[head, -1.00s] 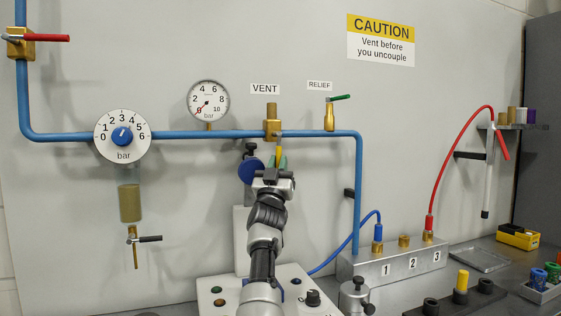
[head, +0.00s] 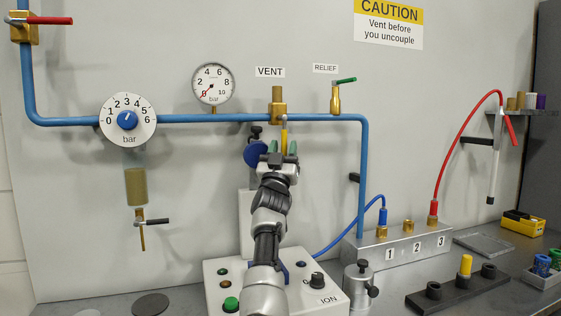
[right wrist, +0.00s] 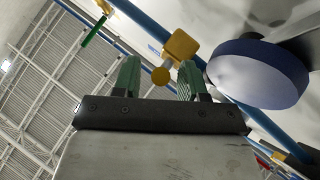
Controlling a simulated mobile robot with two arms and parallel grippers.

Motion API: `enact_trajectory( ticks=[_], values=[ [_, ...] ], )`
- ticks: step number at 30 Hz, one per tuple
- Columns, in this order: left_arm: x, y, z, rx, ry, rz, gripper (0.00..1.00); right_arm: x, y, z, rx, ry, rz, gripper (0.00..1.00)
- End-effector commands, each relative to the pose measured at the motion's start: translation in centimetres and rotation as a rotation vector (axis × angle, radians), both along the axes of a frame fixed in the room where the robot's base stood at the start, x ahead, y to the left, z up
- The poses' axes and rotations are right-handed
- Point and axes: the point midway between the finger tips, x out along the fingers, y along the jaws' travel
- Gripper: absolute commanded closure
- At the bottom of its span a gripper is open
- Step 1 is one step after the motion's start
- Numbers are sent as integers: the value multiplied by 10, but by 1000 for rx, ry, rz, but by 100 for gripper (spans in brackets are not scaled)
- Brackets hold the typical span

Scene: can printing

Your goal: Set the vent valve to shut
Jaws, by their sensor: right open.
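The vent valve (head: 278,107) is a brass body on the blue pipe under the VENT label. Its yellow lever (head: 284,136) hangs downward, across the pipe's line. My right gripper (head: 282,149) is just below the valve, with its green fingers apart on either side of the lever's lower end. In the right wrist view, the brass valve (right wrist: 181,46) is beyond the open fingers (right wrist: 158,80), and the lever's round end (right wrist: 160,75) shows between them. I cannot tell whether a finger touches the lever. My left gripper is not in view.
A dark blue disc (head: 257,153) is close left of my right gripper; it looms large in the right wrist view (right wrist: 258,73). The relief valve (head: 335,98) with a green lever is to the right. A control box (head: 222,283) and numbered manifold (head: 365,252) stand below.

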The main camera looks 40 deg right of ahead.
Motion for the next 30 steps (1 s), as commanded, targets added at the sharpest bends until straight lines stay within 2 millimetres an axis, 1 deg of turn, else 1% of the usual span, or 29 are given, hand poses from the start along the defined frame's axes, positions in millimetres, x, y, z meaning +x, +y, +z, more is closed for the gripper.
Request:
enact_trajectory(
  ticks=[5,9,15,21,30],
  values=[
    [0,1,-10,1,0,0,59,-11,16,-23,1,2,2,58],
    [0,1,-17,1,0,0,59,-24,32,-44,2,2,4,58],
    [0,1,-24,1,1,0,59,-39,51,-66,3,3,4,58],
    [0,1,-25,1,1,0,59,-46,58,-74,2,2,3,58],
    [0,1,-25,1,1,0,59,-46,58,-74,2,2,3,58]
  ],
)
